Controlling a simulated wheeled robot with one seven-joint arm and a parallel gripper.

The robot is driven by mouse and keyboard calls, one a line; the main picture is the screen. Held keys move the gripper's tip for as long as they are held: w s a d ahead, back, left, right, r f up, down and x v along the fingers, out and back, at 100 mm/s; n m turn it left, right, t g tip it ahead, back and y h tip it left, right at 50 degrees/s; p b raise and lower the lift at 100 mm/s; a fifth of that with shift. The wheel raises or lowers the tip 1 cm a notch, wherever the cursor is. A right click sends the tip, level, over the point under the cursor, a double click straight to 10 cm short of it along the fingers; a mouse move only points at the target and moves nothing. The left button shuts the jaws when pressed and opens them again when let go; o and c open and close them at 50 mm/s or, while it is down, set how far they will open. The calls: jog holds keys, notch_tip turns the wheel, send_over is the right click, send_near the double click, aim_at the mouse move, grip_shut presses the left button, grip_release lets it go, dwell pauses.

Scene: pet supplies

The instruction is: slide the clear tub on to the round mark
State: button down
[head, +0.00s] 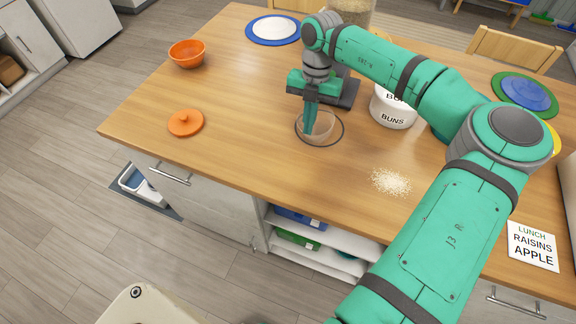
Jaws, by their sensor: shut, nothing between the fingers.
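A white BUNS canister (393,108) stands right of the tub, with spilled grains (390,182) in front. An orange lid (186,122) and orange bowl (187,54) are left. A blue-rimmed plate (273,30) is behind. A lunch note (532,246) lies right. Table between lid and tub is clear.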

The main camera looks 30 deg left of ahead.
jog(key=shift+w+d+f, duration=0.1)
jog(key=shift+d+f, duration=0.05)
jog(key=shift+d, duration=0.3)
jog(key=shift+w, duration=0.1)
